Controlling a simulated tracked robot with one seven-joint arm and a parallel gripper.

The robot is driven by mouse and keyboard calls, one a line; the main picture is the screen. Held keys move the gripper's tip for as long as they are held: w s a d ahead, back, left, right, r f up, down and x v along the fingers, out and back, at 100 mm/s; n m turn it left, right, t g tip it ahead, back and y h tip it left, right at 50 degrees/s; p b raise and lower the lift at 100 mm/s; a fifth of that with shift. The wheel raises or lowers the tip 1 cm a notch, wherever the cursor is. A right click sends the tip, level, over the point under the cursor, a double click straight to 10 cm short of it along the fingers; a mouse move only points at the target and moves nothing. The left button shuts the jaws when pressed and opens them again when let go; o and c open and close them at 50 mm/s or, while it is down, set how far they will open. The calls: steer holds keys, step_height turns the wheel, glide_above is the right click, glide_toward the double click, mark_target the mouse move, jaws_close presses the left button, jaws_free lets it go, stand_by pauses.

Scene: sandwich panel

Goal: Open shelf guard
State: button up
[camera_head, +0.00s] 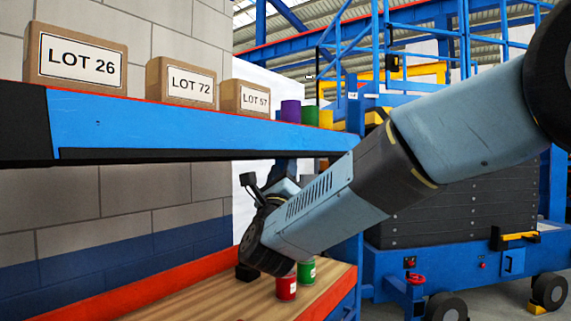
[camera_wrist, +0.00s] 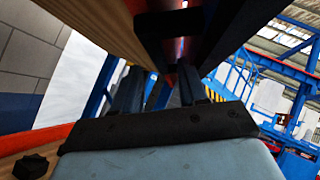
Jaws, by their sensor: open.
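The shelf guard appears to be the long blue bar (camera_head: 200,128) along the front edge of the upper shelf. It looks level across the shelf front, with a black section at its left end. In the wrist view the underside of a dark beam (camera_wrist: 205,25) hangs over my gripper (camera_wrist: 158,85). Its two dark fingers are apart and open, pointing up toward the shelf's underside. I see nothing held between them, and I cannot tell whether they touch the beam. In the head view my arm crosses in front of the right end of the shelf and hides most of the gripper.
Boxes LOT 26 (camera_head: 75,58), LOT 72 (camera_head: 181,83) and LOT 57 (camera_head: 245,98) stand on the upper shelf, beside purple (camera_head: 290,113) and green cans. A red can (camera_head: 286,287) and green can (camera_head: 306,271) stand on the lower wooden shelf. A blue lift (camera_head: 450,220) is behind.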

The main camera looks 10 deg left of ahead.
steer(key=shift+x, duration=1.3)
jaws_close()
